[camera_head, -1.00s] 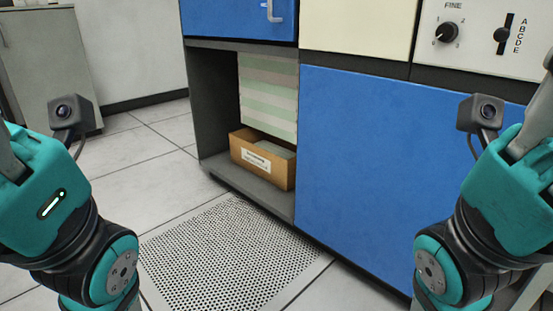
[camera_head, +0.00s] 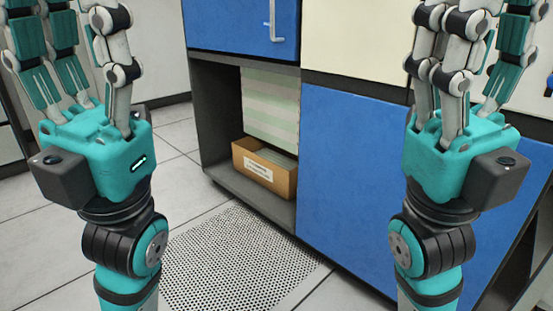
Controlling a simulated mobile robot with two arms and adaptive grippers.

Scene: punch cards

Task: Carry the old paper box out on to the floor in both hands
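The old paper box (camera_head: 268,172) is an open brown cardboard box with a white label. It sits on the floor of the open cabinet bay (camera_head: 222,125), and green-and-white striped paper (camera_head: 270,105) hangs behind and above it. My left gripper (camera_head: 75,45) is raised at the left, fingers pointing up, apart from the box. My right gripper (camera_head: 470,50) is raised at the right in front of the blue panel, fingers up and spread. Neither touches the box. The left fingertips are cut off by the top of the picture.
A perforated floor panel (camera_head: 240,258) lies in front of the bay, with clear pale tiles (camera_head: 180,205) to its left. A blue door (camera_head: 350,150) closes the cabinet right of the bay. A blue drawer (camera_head: 235,25) with a handle is above it.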

